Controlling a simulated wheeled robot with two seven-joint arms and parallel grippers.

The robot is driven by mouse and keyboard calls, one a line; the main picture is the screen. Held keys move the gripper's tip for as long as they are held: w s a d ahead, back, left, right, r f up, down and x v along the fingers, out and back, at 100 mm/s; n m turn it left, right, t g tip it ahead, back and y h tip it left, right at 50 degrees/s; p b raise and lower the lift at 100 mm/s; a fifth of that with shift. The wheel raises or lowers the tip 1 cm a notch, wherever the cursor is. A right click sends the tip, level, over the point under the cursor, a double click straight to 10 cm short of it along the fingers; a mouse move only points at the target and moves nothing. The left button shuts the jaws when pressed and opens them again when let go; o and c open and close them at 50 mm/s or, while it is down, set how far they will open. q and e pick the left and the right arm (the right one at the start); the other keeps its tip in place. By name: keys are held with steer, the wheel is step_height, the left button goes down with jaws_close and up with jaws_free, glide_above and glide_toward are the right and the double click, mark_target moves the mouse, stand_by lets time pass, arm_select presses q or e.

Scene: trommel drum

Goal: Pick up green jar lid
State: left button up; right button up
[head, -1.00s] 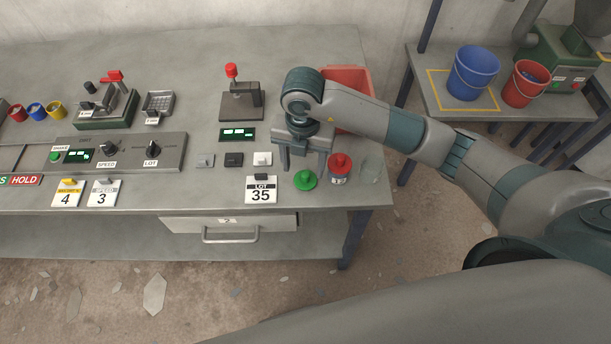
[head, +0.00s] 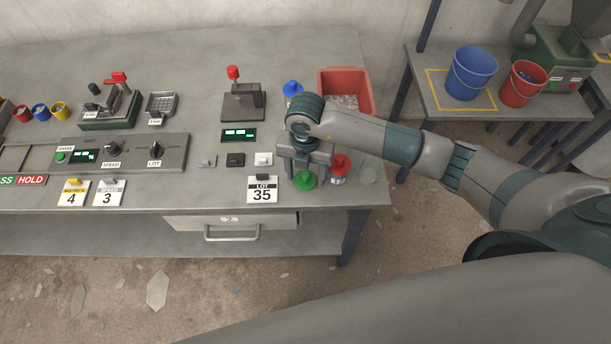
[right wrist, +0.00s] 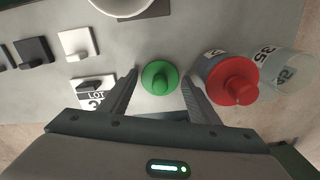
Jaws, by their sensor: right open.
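The green jar lid (head: 304,181), a round disc with a knob on top, lies on the grey bench near its front edge, right of the LOT 35 card. In the right wrist view the lid (right wrist: 159,77) sits between the two spread fingers of my right gripper (right wrist: 158,95), with a gap on each side. In the head view my right gripper (head: 307,168) is low over the bench at the lid, open and empty. Its fingertips are partly hidden there. My left gripper is not in view.
A red-capped jar (head: 339,168) stands close right of the lid, beside my right finger, with a clear glass jar (head: 368,173) beyond it. The LOT 35 card (head: 262,190) is just left. A red bin (head: 367,88) and a blue-topped bottle (head: 292,89) are behind.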

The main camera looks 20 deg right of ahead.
mark_target(306, 174)
stand_by(0.3)
steer(key=c, duration=0.8)
steer(key=shift+r+b, duration=0.3)
steer(key=shift+r, duration=0.3)
step_height(306, 174, up, 9)
steer(key=shift+f+b, duration=0.2)
steer(key=shift+b, duration=1.05)
steer(key=shift+r, duration=0.1)
steer(key=shift+r, duration=0.1)
steer(key=shift+r+p, duration=1.1)
steer(key=shift+r, duration=0.3)
